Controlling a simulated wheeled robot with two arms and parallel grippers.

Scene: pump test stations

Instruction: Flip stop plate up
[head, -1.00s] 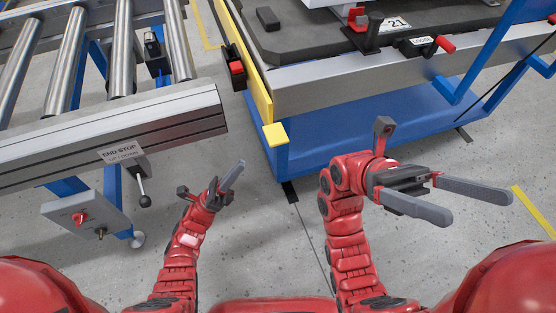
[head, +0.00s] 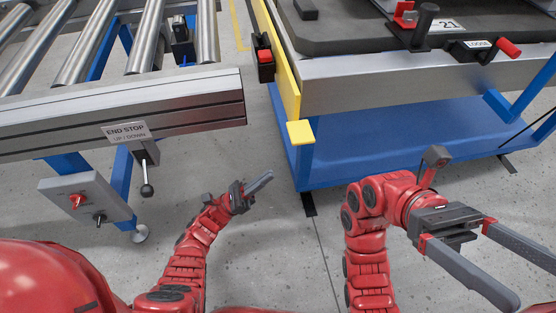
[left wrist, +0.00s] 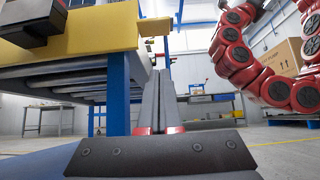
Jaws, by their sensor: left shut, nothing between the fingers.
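A lever with a black ball knob (head: 147,190) hangs down under a label reading END STOP UP / DOWN (head: 127,132) on the end of the roller conveyor. A yellow plate (head: 277,62) runs along the left edge of the blue cart, with a yellow tab (head: 300,132) at its near end. Which part is the stop plate, I cannot tell for sure. My left gripper (head: 267,178) is shut and empty, in the gap between conveyor and cart, right of the knob and touching nothing. Its closed fingers show in the left wrist view (left wrist: 158,98). My right gripper (head: 525,280) is open and empty in front of the cart.
The roller conveyor (head: 190,112) stands at left, with a grey switch box (head: 86,200) below it. The blue cart (head: 400,140) fills the upper right. A black and red block (head: 264,65) sits on the cart's left side. The floor between them is clear.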

